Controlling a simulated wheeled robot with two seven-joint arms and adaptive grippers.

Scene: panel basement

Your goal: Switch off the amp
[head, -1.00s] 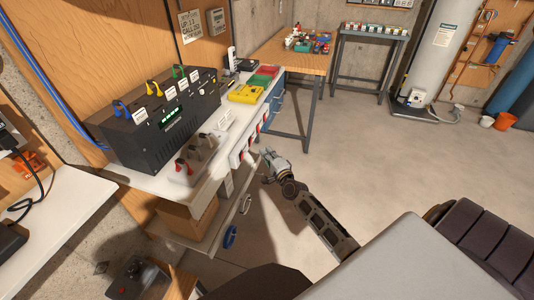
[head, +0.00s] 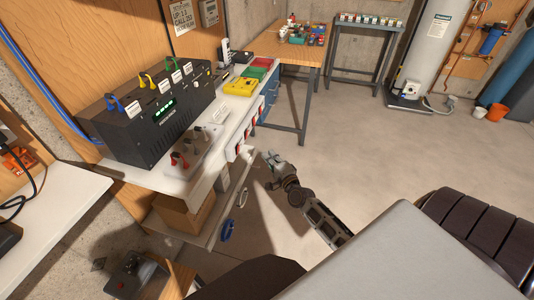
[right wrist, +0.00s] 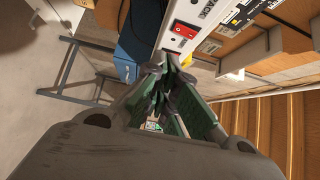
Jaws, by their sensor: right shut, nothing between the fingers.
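A row of red switches sits on the white strip (head: 247,134) along the bench's front edge in the head view; their labels are too small to read, so I cannot tell which belongs to the amp. My left gripper is not in view.
A black unit (head: 160,118) with a green display and coloured plugs stands on the white bench, beside a plate with small levers (head: 190,150) and a yellow case (head: 240,87). A workbench (head: 290,52) stands behind.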

